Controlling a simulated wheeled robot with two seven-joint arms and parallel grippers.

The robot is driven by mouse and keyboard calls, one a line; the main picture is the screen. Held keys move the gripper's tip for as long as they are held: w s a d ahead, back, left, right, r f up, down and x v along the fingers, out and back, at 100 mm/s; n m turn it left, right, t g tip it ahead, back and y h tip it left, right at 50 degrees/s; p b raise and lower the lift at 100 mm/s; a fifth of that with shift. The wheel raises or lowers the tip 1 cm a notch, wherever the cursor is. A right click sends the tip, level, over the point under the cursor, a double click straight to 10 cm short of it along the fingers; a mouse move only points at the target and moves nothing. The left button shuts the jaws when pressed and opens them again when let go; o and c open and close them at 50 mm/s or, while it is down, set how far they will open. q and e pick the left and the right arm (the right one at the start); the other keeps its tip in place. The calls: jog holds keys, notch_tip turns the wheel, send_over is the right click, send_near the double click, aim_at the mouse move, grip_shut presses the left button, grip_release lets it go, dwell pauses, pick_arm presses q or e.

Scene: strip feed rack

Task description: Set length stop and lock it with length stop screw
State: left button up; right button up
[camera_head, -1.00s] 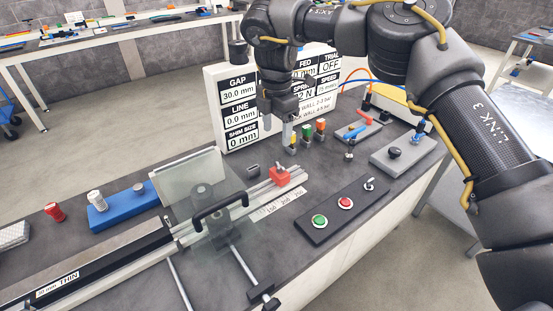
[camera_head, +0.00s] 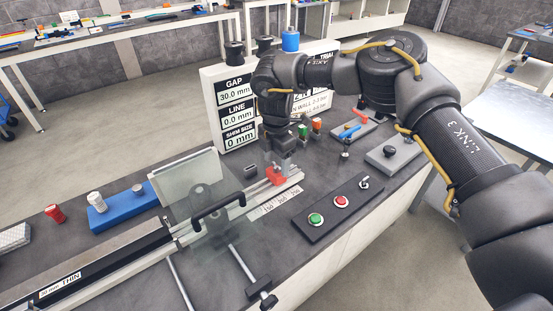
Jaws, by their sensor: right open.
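The red length stop (camera_head: 276,178) sits on the pale rail (camera_head: 256,190) near its far right end, beside a printed length scale (camera_head: 281,201). My left gripper is not in view.
A clear guard with a black handle (camera_head: 219,207) stands over the rail to the left. A panel with green (camera_head: 315,219) and red buttons lies in front. Display boards (camera_head: 236,115) and small colored blocks stand behind the gripper.

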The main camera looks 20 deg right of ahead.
jog(key=c, duration=1)
